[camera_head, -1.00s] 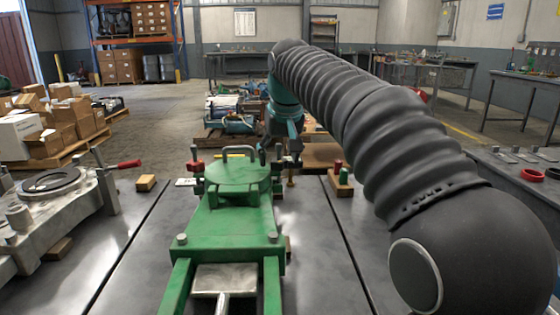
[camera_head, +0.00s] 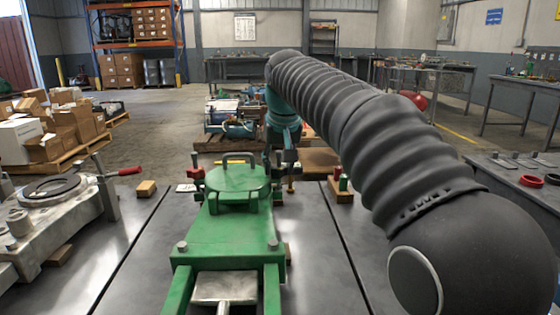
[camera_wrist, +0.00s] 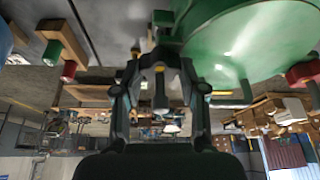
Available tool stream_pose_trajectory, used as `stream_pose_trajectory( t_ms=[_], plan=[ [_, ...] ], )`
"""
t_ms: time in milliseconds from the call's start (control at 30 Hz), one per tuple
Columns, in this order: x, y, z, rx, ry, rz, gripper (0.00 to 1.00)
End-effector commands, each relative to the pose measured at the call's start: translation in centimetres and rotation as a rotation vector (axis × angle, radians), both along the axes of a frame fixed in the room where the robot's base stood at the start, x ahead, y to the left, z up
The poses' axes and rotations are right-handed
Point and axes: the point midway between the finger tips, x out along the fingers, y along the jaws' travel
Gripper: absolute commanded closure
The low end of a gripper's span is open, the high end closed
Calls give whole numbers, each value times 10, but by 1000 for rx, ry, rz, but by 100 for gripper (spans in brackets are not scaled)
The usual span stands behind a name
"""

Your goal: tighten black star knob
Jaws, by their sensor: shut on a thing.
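The green clamp fixture (camera_head: 225,225) stands on the grey metal table, with a round lid (camera_head: 238,181) and a looped handle on it. My gripper (camera_head: 281,160) is at the right far side of the lid, low beside the fixture. In the wrist view my gripper (camera_wrist: 160,77) has its two fingers close around a small dark piece, taken to be the black star knob (camera_wrist: 160,92). The fingers hide much of it, and its star shape cannot be made out. The green lid (camera_wrist: 262,40) fills the upper right there, close to the fingers.
A small block with red and green pegs (camera_head: 341,190) stands right of my gripper. A grey casting (camera_head: 50,215) with a red-handled lever is at the left. A wooden block (camera_head: 146,188) lies between casting and fixture. The table is bare to the fixture's right front.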

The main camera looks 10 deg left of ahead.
Motion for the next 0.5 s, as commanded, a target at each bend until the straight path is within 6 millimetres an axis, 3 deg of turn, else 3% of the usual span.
stream_pose_trajectory(
  t_ms=[500],
  plan=[
    [-1,3,4,-2,3,-381,94]
  ],
)
